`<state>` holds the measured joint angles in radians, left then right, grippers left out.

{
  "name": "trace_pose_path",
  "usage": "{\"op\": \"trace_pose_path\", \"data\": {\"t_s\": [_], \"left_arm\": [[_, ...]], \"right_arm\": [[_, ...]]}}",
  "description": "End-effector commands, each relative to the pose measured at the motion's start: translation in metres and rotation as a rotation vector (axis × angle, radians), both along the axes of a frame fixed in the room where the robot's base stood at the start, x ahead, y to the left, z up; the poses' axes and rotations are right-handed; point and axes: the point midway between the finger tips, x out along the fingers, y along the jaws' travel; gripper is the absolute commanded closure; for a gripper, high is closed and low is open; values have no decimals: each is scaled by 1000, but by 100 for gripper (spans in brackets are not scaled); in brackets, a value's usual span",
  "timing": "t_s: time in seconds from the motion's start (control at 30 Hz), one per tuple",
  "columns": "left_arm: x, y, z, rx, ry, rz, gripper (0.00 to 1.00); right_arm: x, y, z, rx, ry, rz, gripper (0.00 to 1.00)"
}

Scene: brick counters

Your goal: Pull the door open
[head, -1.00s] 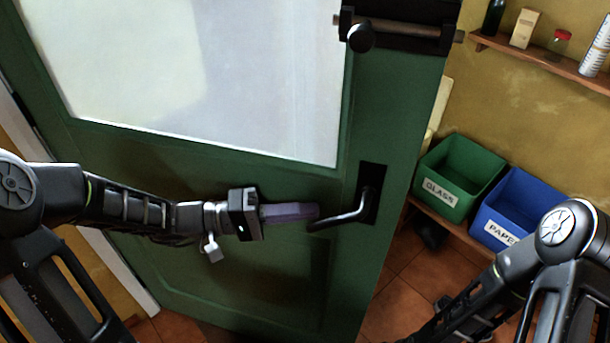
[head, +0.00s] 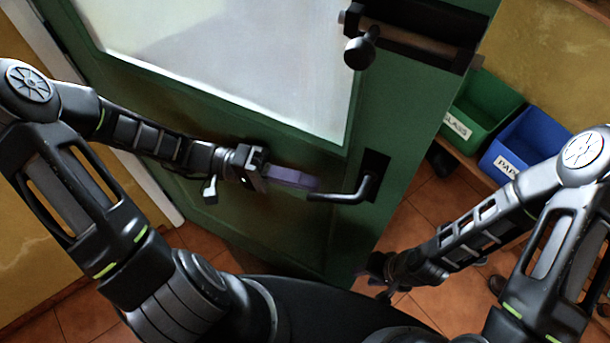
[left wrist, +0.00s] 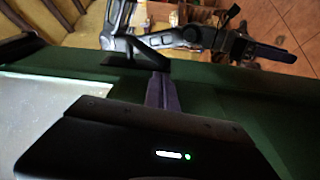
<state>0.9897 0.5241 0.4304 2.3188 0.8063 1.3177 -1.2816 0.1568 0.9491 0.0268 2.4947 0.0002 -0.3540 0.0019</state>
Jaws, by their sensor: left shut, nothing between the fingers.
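The green door (head: 300,225) with a pale glass pane (head: 230,50) stands ajar, its free edge at the right and floor showing beyond it. Its black lever handle (head: 345,196) sits on a dark plate near that edge and points left. My left gripper (head: 316,184) is shut and empty, its purplish fingers beside the free end of the handle. I cannot tell whether they touch it. In the left wrist view the fingers (left wrist: 160,92) reach up close to the dark handle (left wrist: 130,58). My right gripper (head: 382,275) hangs low beyond the door's free edge, its jaws unclear.
A black closer box (head: 420,35) with a round knob (head: 360,52) is fixed high on the door. A green bin (head: 483,108) and a blue bin (head: 530,142) stand on a low shelf behind it, at the right. Tiled floor (head: 425,205) shows between door and shelf.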

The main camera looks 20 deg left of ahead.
Motion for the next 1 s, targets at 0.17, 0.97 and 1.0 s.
{"op": "trace_pose_path", "data": {"t_s": [0.17, 0.97, 1.0], "left_arm": [[1, 6, -1, 1, -1, 2, 100], [0, 78, -3, 0, -1, 0, 100], [0, 78, -3, 0, 0, 0, 100]], "right_arm": [[0, 0, -2, 0, 0, 0, 64], [-2, -1, 18, -5, 7, -2, 64], [-2, -1, 18, -5, 7, -2, 64]]}}
